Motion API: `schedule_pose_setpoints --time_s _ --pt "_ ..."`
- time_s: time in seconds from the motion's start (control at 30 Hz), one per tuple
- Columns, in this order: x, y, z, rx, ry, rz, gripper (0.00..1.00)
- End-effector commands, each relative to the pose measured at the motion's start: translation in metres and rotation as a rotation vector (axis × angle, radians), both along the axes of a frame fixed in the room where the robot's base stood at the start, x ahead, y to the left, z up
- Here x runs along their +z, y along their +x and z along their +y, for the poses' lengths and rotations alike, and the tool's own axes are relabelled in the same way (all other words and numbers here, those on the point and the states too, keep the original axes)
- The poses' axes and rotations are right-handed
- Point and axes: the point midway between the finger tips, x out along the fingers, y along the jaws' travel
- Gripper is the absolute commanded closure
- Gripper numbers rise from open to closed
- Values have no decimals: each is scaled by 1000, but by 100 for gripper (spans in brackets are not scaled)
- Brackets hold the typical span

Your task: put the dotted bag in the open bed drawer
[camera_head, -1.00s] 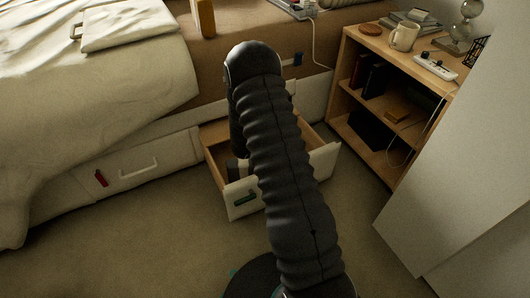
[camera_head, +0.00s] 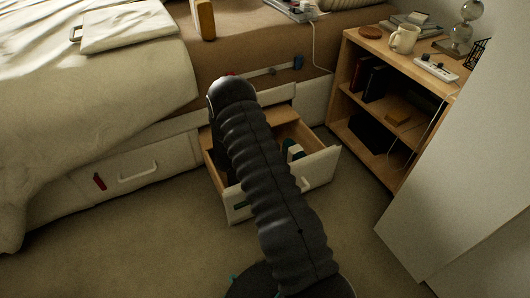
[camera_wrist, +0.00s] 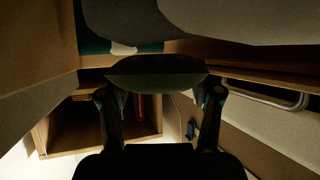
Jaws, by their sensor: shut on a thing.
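The open bed drawer (camera_head: 321,168) stands pulled out from the bed base, with pale wooden inner walls and a white front. My arm crosses in front of it and hides its middle and my gripper in the head view. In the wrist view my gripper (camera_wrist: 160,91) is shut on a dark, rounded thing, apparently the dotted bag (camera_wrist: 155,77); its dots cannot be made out. Wooden panels lie close on both sides there. How far the bag is inside the drawer cannot be told.
Small dark green and white things (camera_head: 293,150) lie in the drawer's right part. A wooden shelf (camera_head: 398,140) stands to the right, with a mug (camera_head: 404,38) on top. A closed drawer (camera_head: 130,175) is at left. The carpet (camera_head: 130,255) in front is clear.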

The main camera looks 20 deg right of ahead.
Motion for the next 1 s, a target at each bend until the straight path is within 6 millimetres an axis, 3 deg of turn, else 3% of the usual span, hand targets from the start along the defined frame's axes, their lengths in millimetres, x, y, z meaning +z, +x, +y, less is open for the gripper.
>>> schedule_pose_setpoints --time_s 0.27,0.3,0.4,0.83,1.0 --pt "-4 0 0 0 0 0 70" --pt "-5 0 0 0 0 0 34" --pt "-4 0 0 0 0 0 10" --pt "4 0 0 1 0 0 10" --pt "14 -8 22 4 1 0 10"
